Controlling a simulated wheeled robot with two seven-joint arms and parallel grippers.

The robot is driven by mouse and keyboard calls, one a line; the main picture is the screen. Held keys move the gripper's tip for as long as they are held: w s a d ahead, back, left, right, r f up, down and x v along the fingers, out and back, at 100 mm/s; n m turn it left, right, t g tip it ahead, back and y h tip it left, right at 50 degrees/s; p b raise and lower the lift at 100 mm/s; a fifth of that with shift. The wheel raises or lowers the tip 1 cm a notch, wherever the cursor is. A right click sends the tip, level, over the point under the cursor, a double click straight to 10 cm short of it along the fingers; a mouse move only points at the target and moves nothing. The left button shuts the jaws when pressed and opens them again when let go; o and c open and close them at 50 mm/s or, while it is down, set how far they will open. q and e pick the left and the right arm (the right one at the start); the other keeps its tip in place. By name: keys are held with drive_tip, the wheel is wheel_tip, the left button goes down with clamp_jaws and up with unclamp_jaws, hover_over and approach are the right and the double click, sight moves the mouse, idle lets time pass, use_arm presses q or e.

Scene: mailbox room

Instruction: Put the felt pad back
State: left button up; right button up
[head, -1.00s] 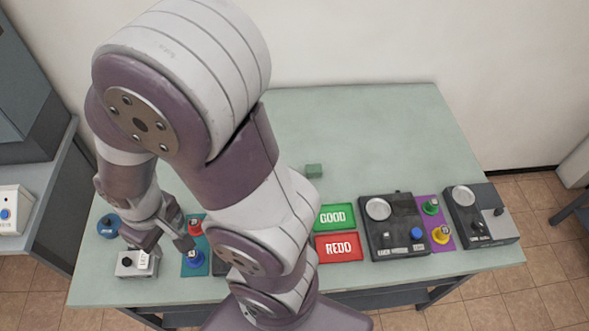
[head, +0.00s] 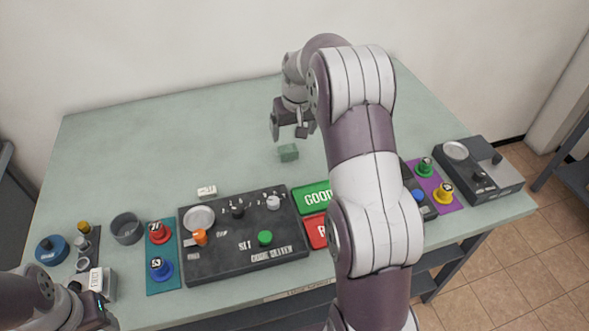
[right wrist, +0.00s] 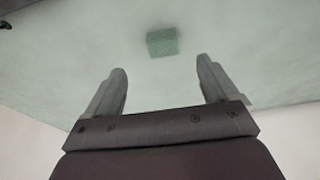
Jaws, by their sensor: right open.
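A small green block (head: 288,152), which looks like the felt pad, lies on the bare back part of the table. My right gripper (head: 290,130) is open and empty, just behind the block in the head view and apart from it. In the right wrist view, the block (right wrist: 162,41) shows beyond the two spread fingers (right wrist: 162,72), roughly centred between them. Part of my left arm (head: 60,305) shows at the lower left; its fingers are not clear.
A black panel (head: 270,255) with knobs, a green GOOD tile (head: 314,197) and a red tile (head: 316,231) line the table's front. A grey round cup (head: 127,228) and a blue round thing (head: 51,250) stand left. My right arm hides part of the right side. The table's back left is clear.

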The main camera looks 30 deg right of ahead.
sight(288, 150)
drive_tip(key=x, duration=0.7)
drive_tip(key=w+x, duration=0.1)
drive_tip(key=x, duration=0.3)
drive_tip(key=shift+r, duration=0.15)
drive_tip(key=shift+s+a, duration=0.1)
drive_tip(key=c, duration=1.1)
drive_tip(key=shift+r, duration=0.15)
drive_tip(key=shift+c, duration=0.2)
